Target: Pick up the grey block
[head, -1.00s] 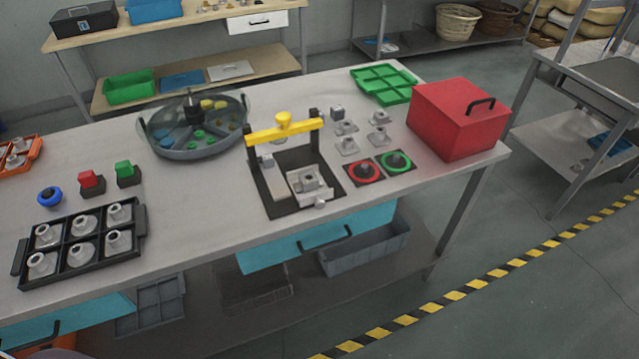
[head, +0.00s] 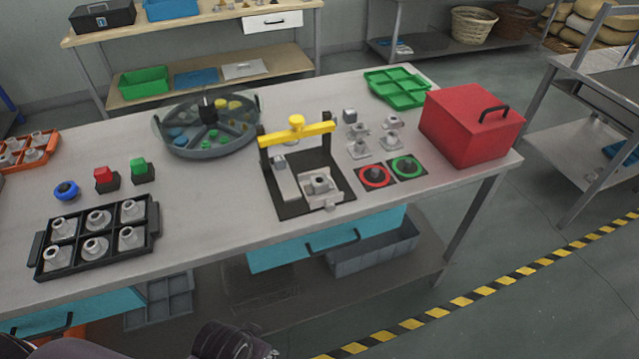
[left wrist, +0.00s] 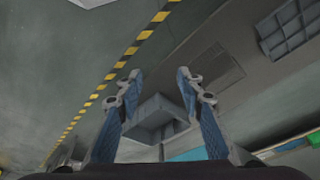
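A small grey block (head: 349,116), cube-shaped, sits on the workbench (head: 220,205) behind several grey flanged parts, right of the yellow-barred fixture. My left gripper (left wrist: 158,84) shows in the left wrist view with its two fingers apart and nothing between them. It is away from the block, pointing towards the floor and the lower shelf area. In the head view only a dark part of my arm shows at the bottom edge; no fingertips are seen there. My right gripper is in neither view.
The yellow-barred fixture (head: 297,130) stands left of the block. A red box (head: 470,125) is to its right and a green tray (head: 397,88) behind it. A round divided tank (head: 207,125) and a black parts tray (head: 97,238) are further left.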

